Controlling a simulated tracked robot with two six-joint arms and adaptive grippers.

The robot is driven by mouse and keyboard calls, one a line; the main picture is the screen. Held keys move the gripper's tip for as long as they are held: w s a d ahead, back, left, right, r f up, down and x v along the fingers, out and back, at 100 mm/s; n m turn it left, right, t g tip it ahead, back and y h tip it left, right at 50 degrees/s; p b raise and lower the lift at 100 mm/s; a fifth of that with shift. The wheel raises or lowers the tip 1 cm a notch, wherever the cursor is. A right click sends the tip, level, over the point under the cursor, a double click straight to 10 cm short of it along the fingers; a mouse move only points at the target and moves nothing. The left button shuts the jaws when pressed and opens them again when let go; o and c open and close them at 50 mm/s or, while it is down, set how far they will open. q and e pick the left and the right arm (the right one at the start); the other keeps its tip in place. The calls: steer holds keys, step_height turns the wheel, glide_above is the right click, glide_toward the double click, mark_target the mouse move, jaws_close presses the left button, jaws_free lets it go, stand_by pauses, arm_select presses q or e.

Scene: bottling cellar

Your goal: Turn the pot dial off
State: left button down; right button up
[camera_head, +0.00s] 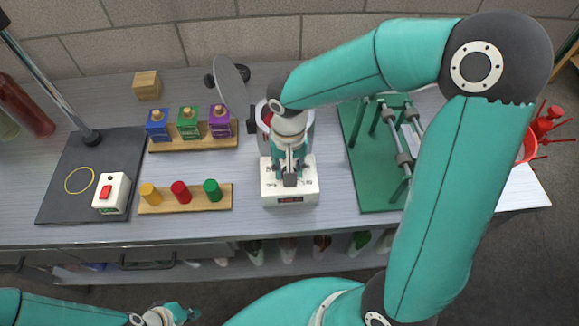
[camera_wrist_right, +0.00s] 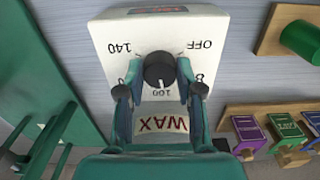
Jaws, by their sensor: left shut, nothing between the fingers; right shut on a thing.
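The wax pot's white base (camera_head: 305,188) stands mid-table in the head view. In the right wrist view the white base (camera_wrist_right: 105,35) has the marks OFF, 140, 100 and WAX. The black dial (camera_wrist_right: 158,68) sits between my right gripper's (camera_wrist_right: 160,72) fingertips, which are shut on its sides. OFF is to the upper right of the dial and 100 is just below it; I cannot clearly tell where its pointer aims. In the head view my right gripper (camera_head: 290,165) reaches down over the base and partly hides the dial. My left gripper (camera_head: 172,314) is shut and empty at the bottom left.
A green stand (camera_head: 372,190) is right of the pot. Wooden racks with small boxes (camera_head: 188,124) and coloured pegs (camera_head: 181,191) are to the left. A dark board (camera_head: 65,190) bears a white switch box (camera_head: 113,192). A round grey plate (camera_head: 231,88) rises behind.

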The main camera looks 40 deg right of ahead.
steer(key=n+b, duration=0.1)
steer(key=n, duration=1.6)
steer(key=n+p, duration=0.1)
steer(key=n, duration=0.4)
steer(key=shift+n, duration=0.3)
stand_by(0.3)
steer(key=o, duration=1.2)
steer(key=shift+c, duration=0.2)
steer(key=shift+r, duration=0.1)
